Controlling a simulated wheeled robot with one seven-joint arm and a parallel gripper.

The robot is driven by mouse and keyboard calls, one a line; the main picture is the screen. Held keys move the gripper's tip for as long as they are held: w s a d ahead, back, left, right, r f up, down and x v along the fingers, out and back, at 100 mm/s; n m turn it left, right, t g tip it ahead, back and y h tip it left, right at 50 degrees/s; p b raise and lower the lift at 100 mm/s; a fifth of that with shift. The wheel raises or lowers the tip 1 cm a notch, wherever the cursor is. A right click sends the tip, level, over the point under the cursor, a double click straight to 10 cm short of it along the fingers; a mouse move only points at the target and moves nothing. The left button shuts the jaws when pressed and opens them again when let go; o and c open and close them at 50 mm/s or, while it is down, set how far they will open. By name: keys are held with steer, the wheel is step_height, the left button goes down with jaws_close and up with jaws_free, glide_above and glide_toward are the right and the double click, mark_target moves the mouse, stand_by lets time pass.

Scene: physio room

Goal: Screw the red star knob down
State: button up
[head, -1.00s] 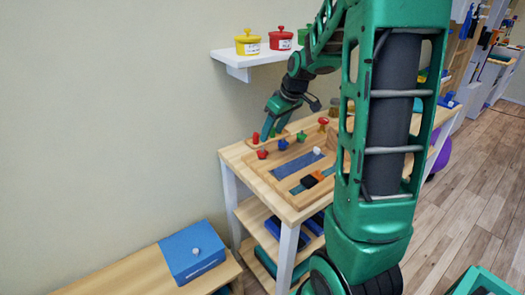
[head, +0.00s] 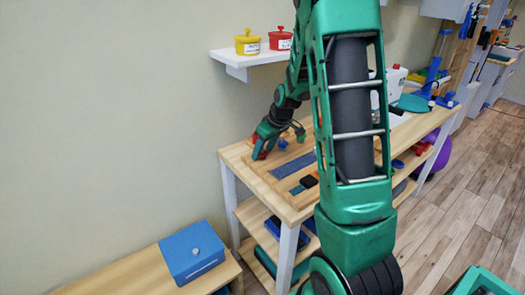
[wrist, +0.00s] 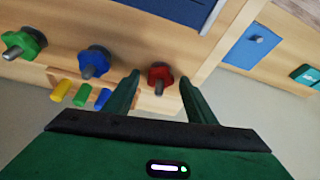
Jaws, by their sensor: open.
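The red star knob (wrist: 159,74) has a dark stud at its centre and sits at the edge of a wooden board. In the wrist view it lies between the two fingers of my gripper (wrist: 159,80), with a visible space on each side. The fingers are open, and I cannot tell whether their tips reach down beside the knob. In the head view my gripper (head: 261,148) is low over the board's left end and mostly hides the red knob.
A blue knob (wrist: 95,62) and a green knob (wrist: 24,43) stand in line with the red one. Yellow, green and blue pegs (wrist: 81,94) are close by. A wall shelf (head: 255,56) with yellow and red pots is above the bench (head: 285,206).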

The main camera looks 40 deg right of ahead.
steer(key=c, duration=1.1)
steer(key=shift+o, duration=0.2)
steer(key=shift+a+m+h, duration=0.1)
steer(key=shift+m+h, duration=0.4)
steer(key=shift+m, duration=0.7)
steer(key=shift+a+m+h, duration=0.1)
steer(key=shift+m+h, duration=0.4)
steer(key=shift+m, duration=0.7)
steer(key=o, duration=1.1)
steer(key=shift+c, duration=0.2)
steer(key=d+v, duration=0.1)
steer(key=v, duration=0.9)
steer(key=shift+a+r, duration=0.35)
steer(key=shift+a, duration=0.15)
steer(key=shift+s, duration=0.1)
